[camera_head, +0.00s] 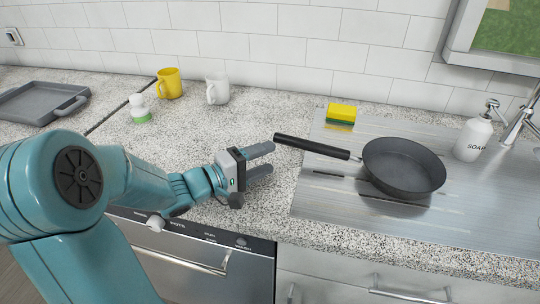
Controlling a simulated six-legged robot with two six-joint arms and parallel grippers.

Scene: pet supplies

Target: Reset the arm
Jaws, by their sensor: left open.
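My left arm comes in from the left. Its gripper (268,159) is open and empty, above the speckled counter (256,205), with its fingers pointing right. The black handle of a dark frying pan (402,165) extends left to just beyond the fingertips. I see nothing between the fingers. Whether a fingertip touches the handle, I cannot tell. The pan sits on the metal sink surface. My right gripper does not show.
A yellow mug (169,84), a white mug (217,89) and a small white-green bottle (140,110) stand behind my arm. A sponge (341,115), soap dispenser (473,137) and faucet (520,125) are at the right. A grey tray (38,98) lies far left.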

